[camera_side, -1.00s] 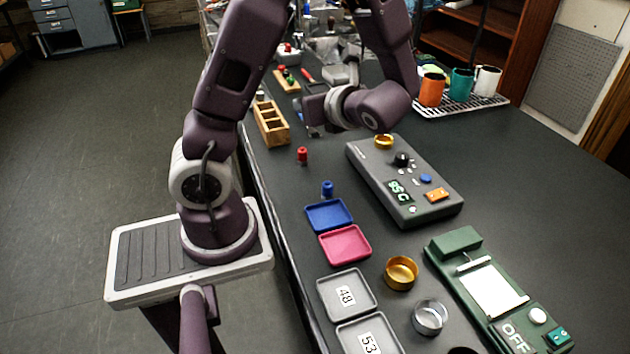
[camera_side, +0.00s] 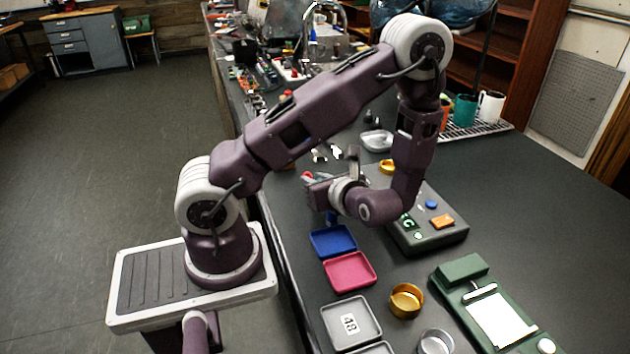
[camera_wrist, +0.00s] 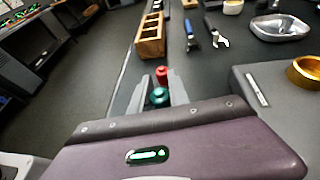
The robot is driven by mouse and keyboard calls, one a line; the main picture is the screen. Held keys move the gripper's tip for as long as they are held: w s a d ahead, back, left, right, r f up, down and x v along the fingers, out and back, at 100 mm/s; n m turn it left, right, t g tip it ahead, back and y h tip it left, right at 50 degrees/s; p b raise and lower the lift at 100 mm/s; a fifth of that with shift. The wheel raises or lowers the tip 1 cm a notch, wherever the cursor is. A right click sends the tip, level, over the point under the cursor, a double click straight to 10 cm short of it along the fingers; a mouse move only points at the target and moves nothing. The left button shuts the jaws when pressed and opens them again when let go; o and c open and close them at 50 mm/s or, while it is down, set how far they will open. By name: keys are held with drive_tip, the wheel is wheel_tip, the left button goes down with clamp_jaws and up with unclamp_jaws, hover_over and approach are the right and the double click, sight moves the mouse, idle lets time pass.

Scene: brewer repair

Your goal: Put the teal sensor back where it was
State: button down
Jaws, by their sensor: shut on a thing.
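My gripper (camera_side: 318,190) is low over the left part of the table, beyond the blue tray (camera_side: 333,241). In the wrist view, my gripper (camera_wrist: 160,100) is shut on the teal sensor (camera_wrist: 160,96), its round top showing between the fingers. A red sensor (camera_wrist: 161,75) stands just past the teal one. It shows partly beside my gripper in the side view (camera_side: 307,175).
The grey control box (camera_side: 440,236) with a gold ring (camera_side: 387,167) is close on the right of my gripper. A pink tray (camera_side: 349,271), a gold dish (camera_side: 406,300) and a green device (camera_side: 490,300) lie nearer. Hand tools (camera_wrist: 215,35) and a metal dish (camera_wrist: 281,27) lie beyond.

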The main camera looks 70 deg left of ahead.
drive_tip(key=shift+f, duration=0.2)
drive_tip(key=shift+f, duration=0.4)
drive_tip(key=c, duration=1.3)
unclamp_jaws()
drive_tip(key=shift+f, duration=0.1)
drive_tip(key=shift+o, duration=0.2)
